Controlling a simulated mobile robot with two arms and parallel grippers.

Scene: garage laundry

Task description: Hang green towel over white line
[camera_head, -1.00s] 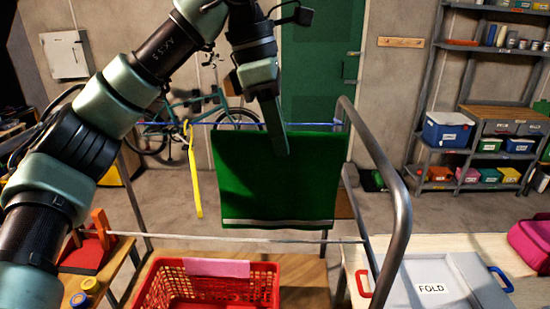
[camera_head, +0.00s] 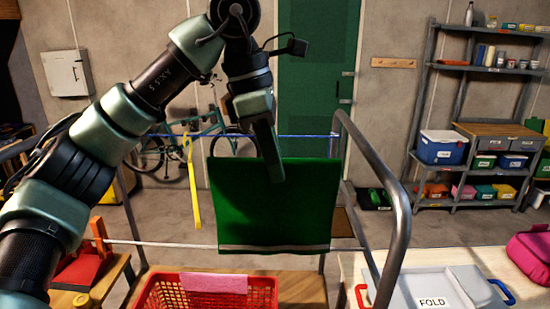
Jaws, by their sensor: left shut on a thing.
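The green towel (camera_head: 260,215) hangs flat with a pale grey stripe near its lower edge. My left gripper (camera_head: 275,176) is shut on its upper edge, near the middle. The white line (camera_head: 170,243) runs across the rack at a low height. The towel's lower edge overlaps this line in the picture and hides its middle part; I cannot tell if they touch. My right gripper is not in view.
A blue line (camera_head: 308,134) runs higher up behind the towel, with a yellow strip (camera_head: 193,185) hanging at its left. A curved metal rack rail (camera_head: 400,215) stands at the right. Below are a red basket (camera_head: 170,292) with a pink cloth and a grey FOLD box (camera_head: 450,285).

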